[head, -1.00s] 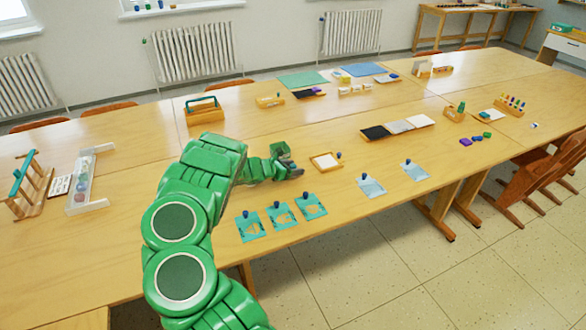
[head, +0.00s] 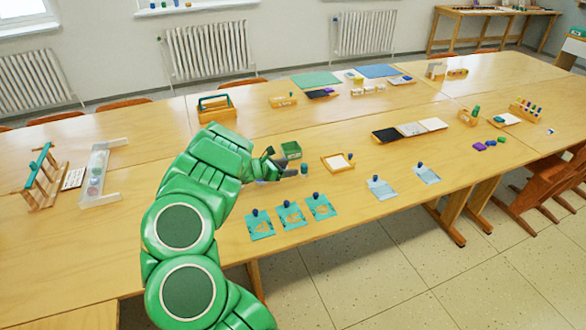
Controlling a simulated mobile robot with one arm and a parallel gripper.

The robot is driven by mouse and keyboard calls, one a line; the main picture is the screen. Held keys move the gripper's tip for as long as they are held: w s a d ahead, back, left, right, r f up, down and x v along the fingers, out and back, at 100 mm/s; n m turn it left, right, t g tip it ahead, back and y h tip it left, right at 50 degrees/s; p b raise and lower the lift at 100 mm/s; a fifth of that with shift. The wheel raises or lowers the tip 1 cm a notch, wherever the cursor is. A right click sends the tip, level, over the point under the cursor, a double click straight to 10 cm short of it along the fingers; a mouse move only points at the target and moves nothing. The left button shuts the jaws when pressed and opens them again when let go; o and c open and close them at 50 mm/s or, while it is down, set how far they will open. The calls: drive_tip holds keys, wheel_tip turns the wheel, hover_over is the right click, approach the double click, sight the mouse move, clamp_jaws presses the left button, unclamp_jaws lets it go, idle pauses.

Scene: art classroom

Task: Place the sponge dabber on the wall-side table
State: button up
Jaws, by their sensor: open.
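A small teal-green cylinder (head: 305,169) stands just right of the fingertips. Small dark-blue knobbed pieces stand by teal cards (head: 290,216), by pale blue cards (head: 381,188) and at a framed white pad (head: 337,162). I cannot tell which small piece is the sponge dabber. A wooden table (head: 492,12) stands against the wall at the back right and may be the wall-side table; small items lie on it.
A green box (head: 291,150) stands just behind my gripper. A wooden rack (head: 42,178) and a white-ended holder (head: 97,172) are at the left. Wooden chairs (head: 545,185) are at the right. Tiled floor in front is open.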

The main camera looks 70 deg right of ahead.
drive_tip(key=shift+v, duration=1.5)
